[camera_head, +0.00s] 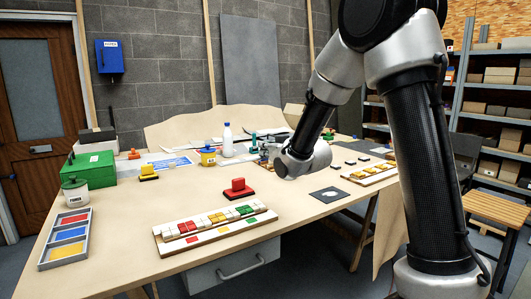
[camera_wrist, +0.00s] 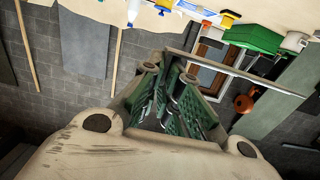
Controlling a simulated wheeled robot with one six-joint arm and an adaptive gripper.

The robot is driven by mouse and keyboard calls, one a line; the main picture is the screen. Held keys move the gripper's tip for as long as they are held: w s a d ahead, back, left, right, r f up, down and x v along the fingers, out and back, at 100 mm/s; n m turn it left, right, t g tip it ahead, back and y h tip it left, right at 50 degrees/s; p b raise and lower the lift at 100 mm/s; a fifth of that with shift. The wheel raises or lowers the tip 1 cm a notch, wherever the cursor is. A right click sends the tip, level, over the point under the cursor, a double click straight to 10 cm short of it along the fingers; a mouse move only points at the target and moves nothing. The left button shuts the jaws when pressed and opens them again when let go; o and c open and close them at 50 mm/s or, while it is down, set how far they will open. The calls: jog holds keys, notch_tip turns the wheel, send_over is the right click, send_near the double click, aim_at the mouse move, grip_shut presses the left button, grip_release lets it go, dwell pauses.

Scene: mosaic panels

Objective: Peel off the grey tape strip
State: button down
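I cannot make out a grey tape strip in either view. In the head view a long pale mosaic panel (camera_head: 236,231) lies near the table's front edge, with a row of white, red, yellow and green tiles. A second panel (camera_head: 354,180) with yellow and white tiles lies at the right, partly behind my arm. My gripper (camera_wrist: 169,73) shows in the wrist view with its two fingers apart, green inner pads visible and nothing seen between them. In the head view my wrist is above the table's middle, behind the panels; the fingers are not clear there.
A red-handled block (camera_head: 238,188) stands behind the near panel. A dark square plate with a white disc (camera_head: 330,194) lies right of it. A tray of coloured compartments (camera_head: 67,237), a green box (camera_head: 90,169) and a white bottle (camera_head: 228,140) are on the table (camera_head: 130,225).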

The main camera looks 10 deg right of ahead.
jog(key=shift+r, duration=0.95)
